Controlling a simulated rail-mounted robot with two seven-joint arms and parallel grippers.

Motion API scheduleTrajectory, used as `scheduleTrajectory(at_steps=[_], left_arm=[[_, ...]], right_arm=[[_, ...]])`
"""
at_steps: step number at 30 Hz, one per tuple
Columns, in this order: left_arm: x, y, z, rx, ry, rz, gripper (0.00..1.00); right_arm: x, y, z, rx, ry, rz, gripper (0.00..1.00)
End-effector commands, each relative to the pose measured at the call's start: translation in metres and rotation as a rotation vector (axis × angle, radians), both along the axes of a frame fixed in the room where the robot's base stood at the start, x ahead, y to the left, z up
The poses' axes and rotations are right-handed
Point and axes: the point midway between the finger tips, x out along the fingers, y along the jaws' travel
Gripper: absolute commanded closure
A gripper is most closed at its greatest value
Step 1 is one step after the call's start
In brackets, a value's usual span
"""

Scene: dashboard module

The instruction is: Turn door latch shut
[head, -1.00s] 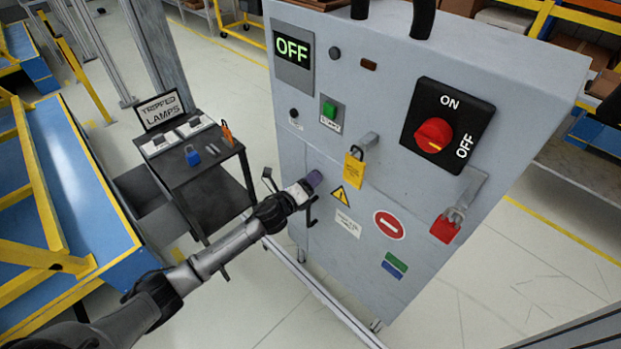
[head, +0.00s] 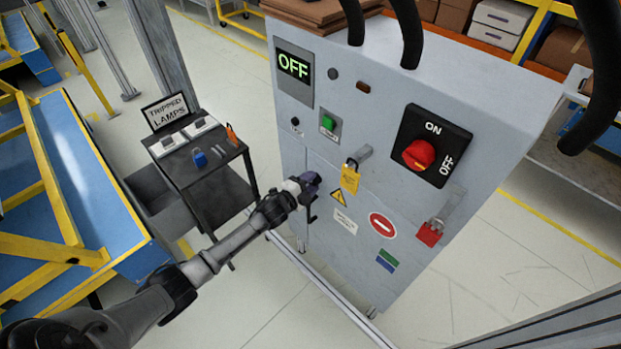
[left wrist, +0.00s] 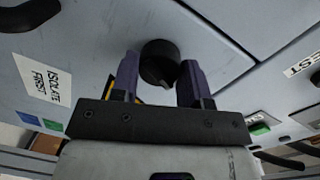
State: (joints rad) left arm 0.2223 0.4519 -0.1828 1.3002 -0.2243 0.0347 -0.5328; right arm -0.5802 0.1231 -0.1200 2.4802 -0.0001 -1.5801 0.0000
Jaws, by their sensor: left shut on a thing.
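The door latch (left wrist: 160,56) is a round black knob on the grey cabinet door, seen upside down in the left wrist view. My left gripper (left wrist: 157,78) has its purple fingers on both sides of the knob and is shut on it. In the head view my left gripper (head: 307,184) is against the cabinet front (head: 345,265), left of the yellow padlock (head: 350,180), and hides the latch. My right gripper is not in view.
The cabinet carries a red rotary switch (head: 419,154), a red padlock (head: 430,233), a green button (head: 328,121) and a display (head: 293,67) reading OFF. A dark cart (head: 200,165) with a "TRIPPED LAMPS" sign stands left of the cabinet. Open floor lies in front.

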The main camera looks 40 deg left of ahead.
Motion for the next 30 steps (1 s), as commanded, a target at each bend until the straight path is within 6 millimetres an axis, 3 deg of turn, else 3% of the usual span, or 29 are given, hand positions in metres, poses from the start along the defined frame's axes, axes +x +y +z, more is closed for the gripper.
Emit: scheduleTrajectory(at_steps=[15, 30], left_arm=[[0.0, 0.001, 0.001, -0.361, 0.037, 0.0, 0.82], [0.0, 0.001, 0.0, -0.46, 0.046, 0.0, 0.82]], right_arm=[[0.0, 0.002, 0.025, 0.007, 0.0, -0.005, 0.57], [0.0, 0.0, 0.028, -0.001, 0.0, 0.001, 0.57]])
